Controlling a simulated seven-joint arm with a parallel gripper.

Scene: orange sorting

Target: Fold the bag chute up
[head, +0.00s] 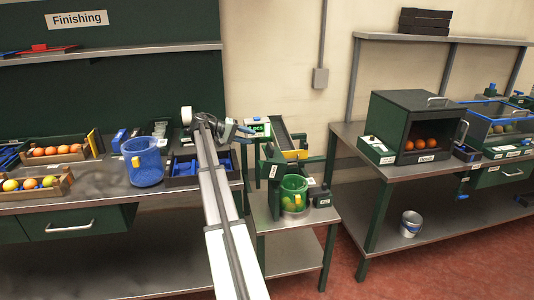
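A dark green machine (271,172) stands on the small middle table. A sloped, chute-like tray (279,134) with a yellow piece (295,154) at its lower end sits on its upper part; I take this for the bag chute, but its hinge is too small to make out. A green see-through container (294,185) with fruit in it stands below the yellow piece. My pale arm reaches up from the bottom of the view. My gripper (243,129) seems to be left of the chute, apart from it; its fingers are too small to tell open from shut.
A blue bucket (144,163) and fruit crates (37,186) stand on the left bench. A dark tray (184,180) lies beside my arm. The right bench holds an open-fronted box (415,109) with oranges, and a metal bucket (410,223) sits on its lower shelf.

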